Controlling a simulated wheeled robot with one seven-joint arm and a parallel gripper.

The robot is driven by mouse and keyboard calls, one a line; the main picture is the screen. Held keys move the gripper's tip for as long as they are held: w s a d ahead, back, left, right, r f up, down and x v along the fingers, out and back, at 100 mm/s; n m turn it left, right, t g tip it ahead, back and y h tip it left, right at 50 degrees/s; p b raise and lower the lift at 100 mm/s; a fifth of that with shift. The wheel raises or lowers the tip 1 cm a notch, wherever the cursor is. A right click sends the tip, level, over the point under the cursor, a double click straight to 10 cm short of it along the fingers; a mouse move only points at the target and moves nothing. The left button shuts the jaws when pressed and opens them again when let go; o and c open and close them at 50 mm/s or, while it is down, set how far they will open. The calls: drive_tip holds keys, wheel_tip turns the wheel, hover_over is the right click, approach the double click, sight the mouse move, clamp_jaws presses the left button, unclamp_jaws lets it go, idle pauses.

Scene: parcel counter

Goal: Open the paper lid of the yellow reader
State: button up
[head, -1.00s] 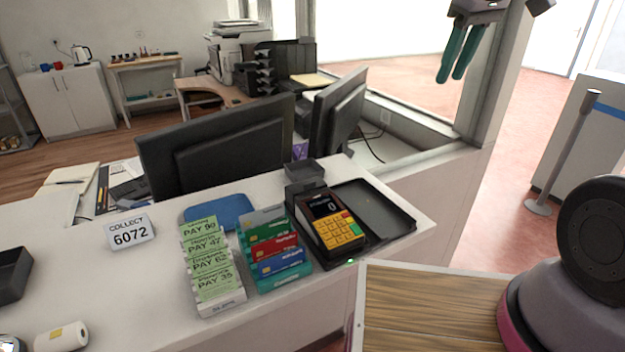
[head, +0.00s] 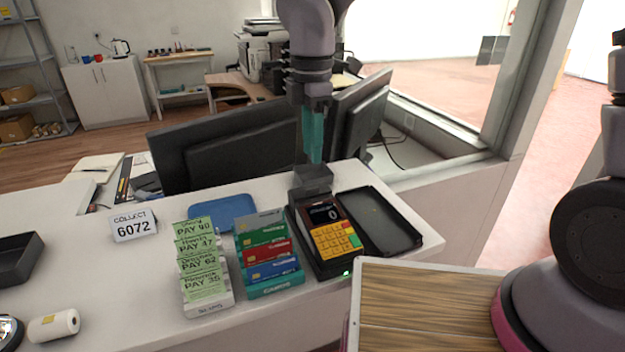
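The yellow reader (head: 335,238) is a dark card terminal with a yellow keypad and a small screen reading 0. It stands on the counter right of the card rack. Its paper lid (head: 313,177) seems to be the dark grey piece at its back end; it looks the same in both frames. My gripper (head: 313,152) points down with teal fingers just above or behind that grey piece. The fingers overlap in this view, so their gap is hidden. I cannot tell whether they touch the lid. Nothing is visible between them.
A black shallow tray (head: 382,222) lies right against the reader. A card rack (head: 268,262) and green pay slips (head: 203,265) stand to its left, with a blue pad (head: 222,212) behind. Monitors (head: 240,152) rise close behind the counter. A COLLECT 6072 sign (head: 134,226) stands farther left.

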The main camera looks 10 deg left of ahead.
sight(313, 188)
wheel_tip(313, 188, down, 8)
drive_tip(key=shift+f, duration=0.1)
idle(0.4)
clamp_jaws()
idle(1.2)
